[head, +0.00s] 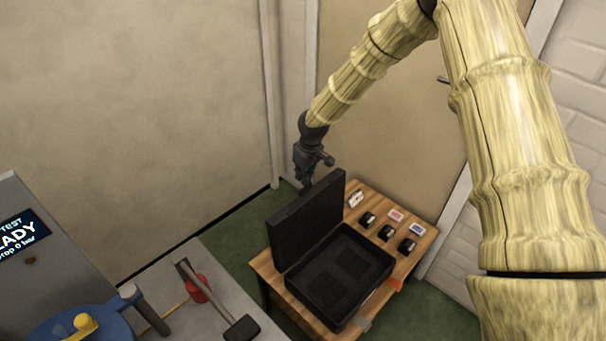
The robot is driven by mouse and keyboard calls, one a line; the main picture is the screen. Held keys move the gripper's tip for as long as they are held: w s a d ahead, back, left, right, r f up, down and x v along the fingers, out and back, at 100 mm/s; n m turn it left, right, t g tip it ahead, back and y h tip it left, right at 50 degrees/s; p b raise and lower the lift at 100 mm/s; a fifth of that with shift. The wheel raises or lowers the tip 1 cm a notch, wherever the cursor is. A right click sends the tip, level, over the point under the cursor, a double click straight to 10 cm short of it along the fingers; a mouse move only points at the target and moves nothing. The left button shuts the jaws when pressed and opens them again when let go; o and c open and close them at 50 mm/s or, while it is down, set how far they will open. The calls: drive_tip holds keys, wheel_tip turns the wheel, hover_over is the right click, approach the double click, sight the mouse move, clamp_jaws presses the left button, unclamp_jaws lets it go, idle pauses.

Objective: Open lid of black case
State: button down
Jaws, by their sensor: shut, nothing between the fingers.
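The black case (372,283) sits on a small wooden table. Its lid (308,222) stands open, raised steeply along the left and far side, and the dark, padded-looking inside of the case shows. My gripper (308,183) is just behind the lid's upper edge, pointing down. Its fingertips are partly hidden by the lid, and I cannot tell whether they touch it. The fingers look shut and empty.
On the wooden table (421,239), right of the case, lie several small black items and cards. At lower left, a grey bench holds a hammer (241,327), a red round item (199,288) and a machine with a screen (22,232). Walls stand close behind.

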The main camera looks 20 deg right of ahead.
drive_tip(key=shift+s+d, duration=0.1)
drive_tip(key=shift+d, duration=0.05)
drive_tip(key=w+a, duration=0.3)
drive_tip(key=w, duration=0.1)
wheel_tip(320, 180, up, 9)
drive_tip(key=s+d+b, duration=0.2)
drive_tip(key=s, duration=0.1)
drive_tip(key=shift+d+r, duration=0.15)
drive_tip(key=shift+r, duration=0.05)
idle(0.4)
